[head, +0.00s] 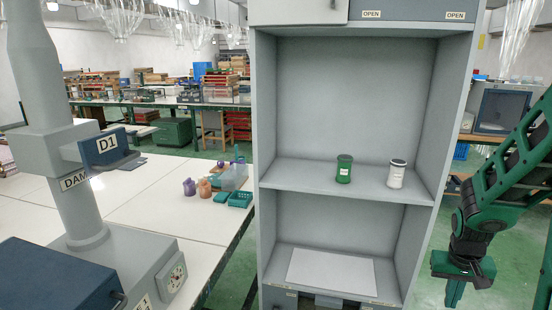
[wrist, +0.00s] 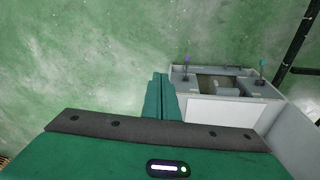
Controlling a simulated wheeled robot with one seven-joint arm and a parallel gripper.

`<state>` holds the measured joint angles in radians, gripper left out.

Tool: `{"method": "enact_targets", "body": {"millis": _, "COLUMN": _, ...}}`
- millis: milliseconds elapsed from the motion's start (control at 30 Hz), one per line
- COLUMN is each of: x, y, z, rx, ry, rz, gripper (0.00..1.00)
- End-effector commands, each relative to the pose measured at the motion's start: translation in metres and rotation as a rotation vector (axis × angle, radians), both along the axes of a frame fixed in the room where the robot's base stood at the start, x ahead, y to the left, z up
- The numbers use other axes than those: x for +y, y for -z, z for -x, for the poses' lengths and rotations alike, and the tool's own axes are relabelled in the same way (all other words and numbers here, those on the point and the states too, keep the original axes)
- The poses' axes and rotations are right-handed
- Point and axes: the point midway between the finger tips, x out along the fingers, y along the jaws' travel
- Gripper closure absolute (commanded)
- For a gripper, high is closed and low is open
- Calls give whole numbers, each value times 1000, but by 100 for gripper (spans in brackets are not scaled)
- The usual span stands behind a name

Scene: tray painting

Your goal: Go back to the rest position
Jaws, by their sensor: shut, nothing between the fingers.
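My gripper (head: 468,283) hangs on my green and black arm at the right of the head view, to the right of the grey cabinet (head: 262,160). It points down and holds nothing. In the wrist view its two green fingers (wrist: 160,98) lie together, shut, over the green floor. The fingers are apart from the cabinet's lower part, which shows at the right of the wrist view.
A green can (head: 344,169) and a white can (head: 396,174) stand on the cabinet's middle shelf. A pale panel (head: 330,272) lies on its lower shelf. A white table (head: 150,205) with a grey column machine (head: 85,200) stands left. Green floor (wrist: 70,60) is clear beneath my gripper.

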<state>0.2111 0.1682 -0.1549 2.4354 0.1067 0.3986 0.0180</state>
Motion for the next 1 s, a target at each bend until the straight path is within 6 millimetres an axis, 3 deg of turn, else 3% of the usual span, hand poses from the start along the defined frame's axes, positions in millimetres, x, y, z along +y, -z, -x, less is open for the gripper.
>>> {"method": "enact_targets", "body": {"millis": 33, "x": 2, "y": -15, "z": 10, "rx": -3, "ry": 10, "rz": -5, "gripper": 100}}
{"method": "enact_targets", "body": {"millis": 200, "x": 10, "y": -55, "z": 48, "rx": 15, "ry": 44, "rz": -33, "gripper": 100}}
{"method": "enact_targets", "body": {"millis": 500, "x": 34, "y": -111, "z": 124, "rx": 41, "ry": 95, "rz": -101, "gripper": 100}}
{"method": "enact_targets", "body": {"millis": 800, "x": 58, "y": -138, "z": 183, "rx": 62, "ry": 124, "rz": -168, "gripper": 100}}
{"method": "enact_targets", "body": {"millis": 1000, "x": 62, "y": -141, "z": 194, "rx": 68, "ry": 129, "rz": -181, "gripper": 100}}
